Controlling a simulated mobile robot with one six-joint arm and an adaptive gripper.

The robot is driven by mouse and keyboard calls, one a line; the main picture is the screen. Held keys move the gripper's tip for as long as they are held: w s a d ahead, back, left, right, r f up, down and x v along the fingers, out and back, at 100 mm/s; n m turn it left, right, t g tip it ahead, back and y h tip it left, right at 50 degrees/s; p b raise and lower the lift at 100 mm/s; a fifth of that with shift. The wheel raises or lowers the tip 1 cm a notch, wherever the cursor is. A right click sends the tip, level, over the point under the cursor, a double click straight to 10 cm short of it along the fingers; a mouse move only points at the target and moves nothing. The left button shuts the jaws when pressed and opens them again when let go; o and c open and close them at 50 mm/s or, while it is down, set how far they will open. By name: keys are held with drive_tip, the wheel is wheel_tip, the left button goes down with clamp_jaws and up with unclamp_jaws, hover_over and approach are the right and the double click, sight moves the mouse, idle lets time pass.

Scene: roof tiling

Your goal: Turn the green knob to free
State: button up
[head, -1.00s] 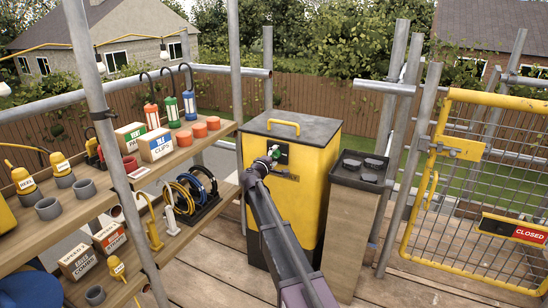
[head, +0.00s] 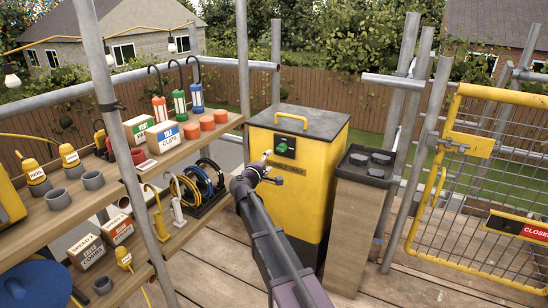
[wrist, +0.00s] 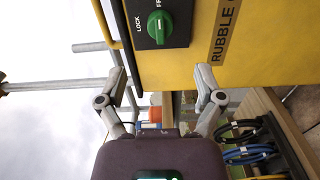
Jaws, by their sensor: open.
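The green knob (head: 282,148) is on a black plate (head: 287,146) on the yellow bin's front in the head view. In the wrist view the green knob (wrist: 160,27) is at the top, with a pale mark on its face. The plate (wrist: 143,36) carries the word LOCK and a second word that looks cut short, starting FR. I cannot tell surely which word the mark points at. My gripper (head: 266,168) is in front of the bin, lower left of the knob and apart from it. In the wrist view my gripper (wrist: 161,78) is open and empty, fingers wide apart.
The yellow rubble bin (head: 300,183) has a dark lid and yellow handle. A wooden post-like stand (head: 352,215) is close on its right. Shelves (head: 165,162) with boxes, lamps and cable coils stand on the left. A closed mesh gate (head: 480,190) is on the right.

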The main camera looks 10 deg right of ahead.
drive_tip(key=shift+v, duration=1)
drive_tip(key=s+d+f+m+g+y, duration=0.1)
drive_tip(key=s+d+f+m+g, duration=0.4)
drive_tip(key=s, duration=0.3)
drive_tip(key=s+d+f+m+g+y, duration=0.15)
drive_tip(key=s+d+f+g, duration=0.25)
drive_tip(key=s+d+f, duration=0.4)
drive_tip(key=s+a+f+m+g+y, duration=0.1)
drive_tip(key=s+a+f+g+y, duration=0.15)
drive_tip(key=s, duration=0.35)
drive_tip(key=s+a+f+m+g+y+p, duration=0.1)
drive_tip(key=s+m+y, duration=0.15)
drive_tip(key=s, duration=0.45)
drive_tip(key=s+a+f+m+g+y, duration=0.1)
drive_tip(key=s+a+g+y, duration=0.15)
drive_tip(key=s, duration=0.35)
wheel_tip(320, 180, up, 31)
drive_tip(key=p, duration=3)
drive_tip(key=shift+f+y+p, duration=0.25)
drive_tip(key=shift+y+p, duration=0.05)
drive_tip(key=shift+d, duration=0.1)
